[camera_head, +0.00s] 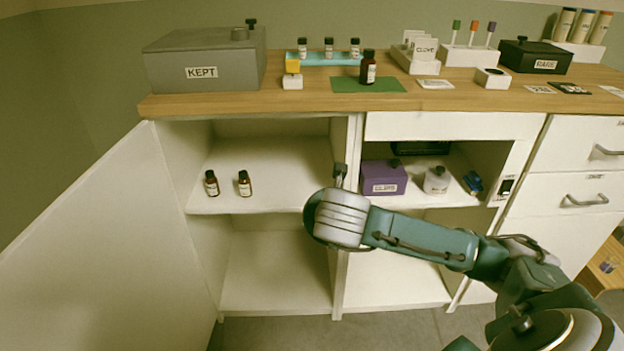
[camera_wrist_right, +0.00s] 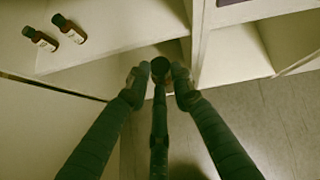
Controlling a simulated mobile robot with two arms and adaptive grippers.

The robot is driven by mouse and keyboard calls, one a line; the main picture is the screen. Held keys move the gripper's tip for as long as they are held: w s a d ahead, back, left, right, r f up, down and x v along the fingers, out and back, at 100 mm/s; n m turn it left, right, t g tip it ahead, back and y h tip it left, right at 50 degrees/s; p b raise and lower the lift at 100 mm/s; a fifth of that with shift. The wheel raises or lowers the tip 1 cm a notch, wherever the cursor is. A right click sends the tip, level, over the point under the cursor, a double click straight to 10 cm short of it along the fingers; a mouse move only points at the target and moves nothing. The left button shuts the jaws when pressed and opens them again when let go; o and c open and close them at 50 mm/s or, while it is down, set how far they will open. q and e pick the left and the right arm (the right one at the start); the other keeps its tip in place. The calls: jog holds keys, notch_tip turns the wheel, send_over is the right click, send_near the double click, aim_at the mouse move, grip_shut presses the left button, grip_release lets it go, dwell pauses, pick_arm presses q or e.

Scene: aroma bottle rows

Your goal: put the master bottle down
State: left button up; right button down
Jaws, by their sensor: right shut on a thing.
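My right arm comes in from the right in the head view. Its gripper (camera_head: 340,176) is in front of the post between the open cabinet bays, near the height of the upper shelf. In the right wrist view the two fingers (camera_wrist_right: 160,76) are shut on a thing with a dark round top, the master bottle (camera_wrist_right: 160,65). Its label and lower body are hidden, and I cannot tell its tilt. It seems to be off the shelf, in front of the cabinet. My left gripper is not in view.
Two small brown bottles (camera_head: 211,183) (camera_head: 244,184) stand on the left upper shelf (camera_head: 285,190), with bare shelf to their right. Another dark bottle (camera_head: 368,70) stands on the green mat (camera_head: 345,85) on the counter. The open door (camera_head: 90,240) is at left; a purple box (camera_head: 384,178) sits right.

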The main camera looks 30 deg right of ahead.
jog(key=w+d, duration=0.2)
jog(key=w, duration=0.3)
jog(key=w+d, duration=0.3)
jog(key=w, duration=0.2)
jog(key=w+d+f, duration=0.1)
jog(key=w+d, duration=0.2)
jog(key=w, duration=0.2)
jog(key=shift+w+d, duration=0.15)
jog(key=shift+w, duration=0.2)
jog(key=shift+f, duration=0.15)
jog(key=c, duration=1.5)
grip_release()
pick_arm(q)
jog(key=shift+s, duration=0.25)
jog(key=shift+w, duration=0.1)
